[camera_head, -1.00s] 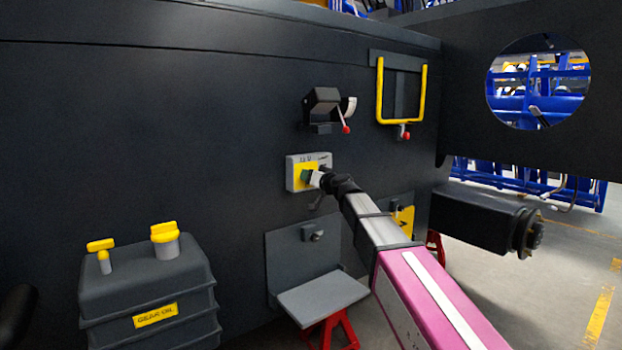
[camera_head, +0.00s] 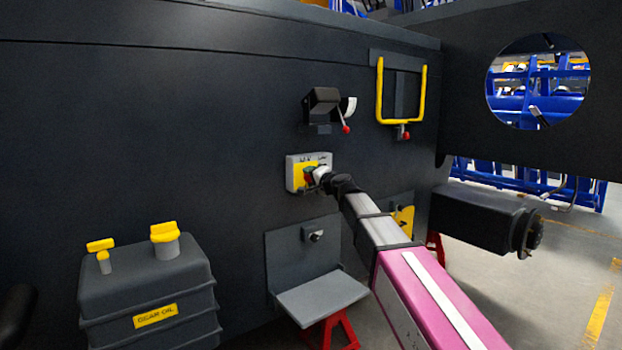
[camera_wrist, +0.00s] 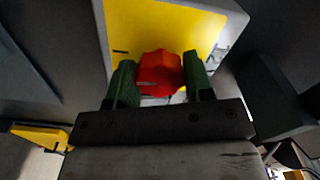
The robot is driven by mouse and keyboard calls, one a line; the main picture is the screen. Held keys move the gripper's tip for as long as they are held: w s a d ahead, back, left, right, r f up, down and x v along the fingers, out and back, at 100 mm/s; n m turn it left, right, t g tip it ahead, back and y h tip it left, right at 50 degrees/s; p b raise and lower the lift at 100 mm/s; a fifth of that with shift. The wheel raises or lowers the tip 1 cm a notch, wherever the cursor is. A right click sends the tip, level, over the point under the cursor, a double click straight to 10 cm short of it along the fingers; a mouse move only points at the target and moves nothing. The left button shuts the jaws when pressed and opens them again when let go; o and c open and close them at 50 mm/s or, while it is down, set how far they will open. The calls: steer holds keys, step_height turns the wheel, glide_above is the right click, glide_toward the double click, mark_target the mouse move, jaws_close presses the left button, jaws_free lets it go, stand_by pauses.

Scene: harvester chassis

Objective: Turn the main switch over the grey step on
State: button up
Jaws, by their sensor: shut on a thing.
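The main switch is a red knob (camera_wrist: 160,73) on a yellow plate (camera_wrist: 185,28) of a grey box (camera_head: 294,175), which is fixed to the dark chassis wall above the grey step (camera_head: 322,297). My gripper (camera_wrist: 161,82) has green fingers, one on each side of the red knob, and is shut on it. The knob's exact angle is hard to tell.
A yellow handle (camera_head: 380,95) is at upper right. A dark gear oil tank (camera_head: 150,285) with yellow caps stands at lower left. A black cylinder (camera_head: 480,217) juts out at right.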

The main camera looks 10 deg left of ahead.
steer(key=shift+m, duration=0.6)
steer(key=o, duration=0.9)
steer(key=v, duration=1.1)
